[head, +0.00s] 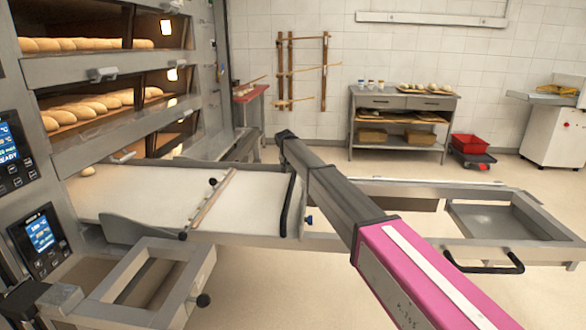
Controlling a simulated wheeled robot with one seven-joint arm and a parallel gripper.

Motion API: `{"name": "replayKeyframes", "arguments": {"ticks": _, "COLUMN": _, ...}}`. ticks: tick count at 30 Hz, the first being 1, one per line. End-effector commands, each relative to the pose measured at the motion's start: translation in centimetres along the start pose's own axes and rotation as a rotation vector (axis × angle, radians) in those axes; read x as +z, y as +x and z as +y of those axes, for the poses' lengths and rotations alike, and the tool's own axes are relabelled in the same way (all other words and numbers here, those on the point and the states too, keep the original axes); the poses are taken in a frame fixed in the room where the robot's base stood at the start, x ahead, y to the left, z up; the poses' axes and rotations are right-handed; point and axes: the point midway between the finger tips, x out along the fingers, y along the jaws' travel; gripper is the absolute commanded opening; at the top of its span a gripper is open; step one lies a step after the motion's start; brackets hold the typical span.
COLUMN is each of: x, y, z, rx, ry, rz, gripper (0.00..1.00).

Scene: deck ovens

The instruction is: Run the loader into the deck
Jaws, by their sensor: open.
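The loader (150,197) is a flat pale belt in a grey metal frame, left of centre in the head view. Its left end meets the oven front below the lowest visible loaded deck. A crossbar (212,199) with dark end knobs lies across the belt. A black handle bar (287,207) stands at the belt's right end. One pale loaf (88,170) shows at the belt's far left end. The deck oven (110,68) fills the left side, with loaves in its lit decks. My arm reaches over the loader's right part; no gripper fingers show.
Grey support rails (400,243) run right from the loader, with a black handle (485,266) in front. A grey frame (150,275) juts out at lower left. A bench (400,125) and red crate (470,144) stand behind. Open floor lies at the back.

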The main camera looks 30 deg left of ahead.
Motion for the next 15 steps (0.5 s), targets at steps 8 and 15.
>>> {"name": "replayKeyframes", "arguments": {"ticks": 8, "x": 0.1, "y": -2.0, "z": 0.0, "rx": 0.000, "ry": -0.001, "rz": 0.002, "gripper": 0.51}}
{"name": "replayKeyframes", "arguments": {"ticks": 15, "x": 0.1, "y": -6.2, "z": 0.0, "rx": -0.001, "ry": 0.000, "rz": 0.002, "gripper": 0.51}}
